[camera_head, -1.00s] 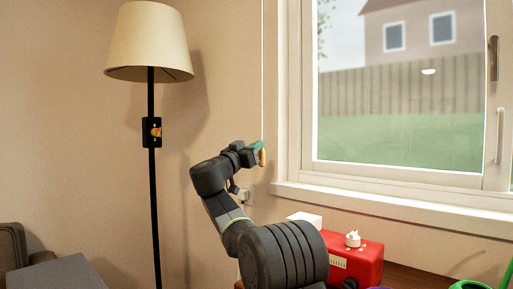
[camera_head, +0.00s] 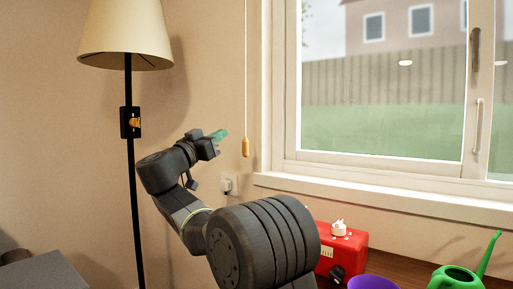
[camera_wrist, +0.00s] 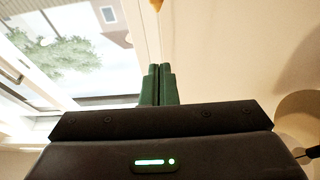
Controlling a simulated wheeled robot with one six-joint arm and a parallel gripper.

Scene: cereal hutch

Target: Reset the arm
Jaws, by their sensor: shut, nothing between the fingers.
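My gripper (camera_head: 219,135) is raised in front of the wall, left of the window, with its green fingers together and nothing between them. In the wrist view the two green fingers (camera_wrist: 158,84) stand side by side, closed. A pull cord with a wooden knob (camera_head: 245,147) hangs just right of my fingertips in the head view, apart from them. The knob (camera_wrist: 157,5) also shows at the top edge of the wrist view, beyond the fingertips.
A floor lamp (camera_head: 127,35) with a black pole stands at the left. A red box (camera_head: 345,252) with a white top piece, a purple bowl (camera_head: 372,283) and a green watering can (camera_head: 462,275) are at lower right. A wall outlet (camera_head: 229,184) is below my gripper.

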